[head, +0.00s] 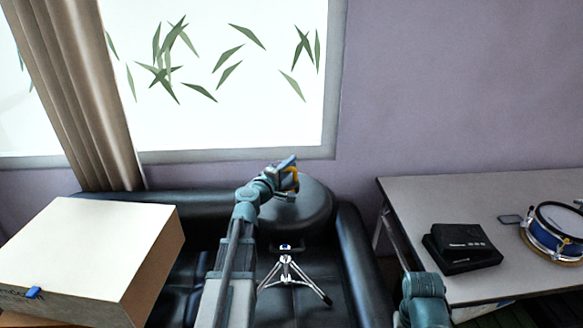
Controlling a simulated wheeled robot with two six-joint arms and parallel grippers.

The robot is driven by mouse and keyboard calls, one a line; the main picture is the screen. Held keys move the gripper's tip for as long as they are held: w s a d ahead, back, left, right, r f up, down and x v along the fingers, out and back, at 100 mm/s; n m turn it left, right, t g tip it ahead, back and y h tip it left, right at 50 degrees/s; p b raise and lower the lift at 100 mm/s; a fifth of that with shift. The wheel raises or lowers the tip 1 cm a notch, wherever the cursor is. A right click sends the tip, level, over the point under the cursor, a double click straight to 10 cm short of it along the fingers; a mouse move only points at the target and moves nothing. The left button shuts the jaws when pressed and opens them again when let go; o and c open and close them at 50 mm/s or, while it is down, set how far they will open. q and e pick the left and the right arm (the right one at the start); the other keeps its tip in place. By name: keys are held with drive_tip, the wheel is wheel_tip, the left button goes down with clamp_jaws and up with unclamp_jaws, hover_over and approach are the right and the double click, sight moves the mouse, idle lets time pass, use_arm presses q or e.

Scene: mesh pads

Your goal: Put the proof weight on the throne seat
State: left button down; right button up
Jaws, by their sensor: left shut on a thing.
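The gripper shows over the far left part of the round dark throne seat (308,207). I cannot tell the gap between the held thing and the seat. A silver tripod (288,274) with a blue mark on top shows just in front of the seat; how the two join is unclear. Part of my right arm shows at the bottom right, but its gripper is out of view.
A dark sofa (356,255) surrounds the seat and tripod. A large cardboard box (85,245) stands at the left. A grey table (430,207) on the right holds black cases (463,247) and a blue drum (553,229). A window and curtain are behind.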

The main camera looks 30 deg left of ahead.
sight(288, 170)
use_arm(q)
drive_tip(key=shift+w+a, duration=0.4)
drive_tip(key=shift+w, duration=0.1)
drive_tip(key=f+b, duration=0.1)
drive_tip(key=w+a+f+b, duration=0.1)
drive_tip(key=shift+f+b, duration=0.85)
drive_tip(key=shift+f, duration=0.05)
drive_tip(key=shift+f, duration=0.1)
drive_tip(key=c, duration=0.8)
unclamp_jaws()
drive_tip(key=shift+r, duration=0.2)
drive_tip(key=s, duration=1.2)
drive_tip(key=shift+a, duration=0.15)
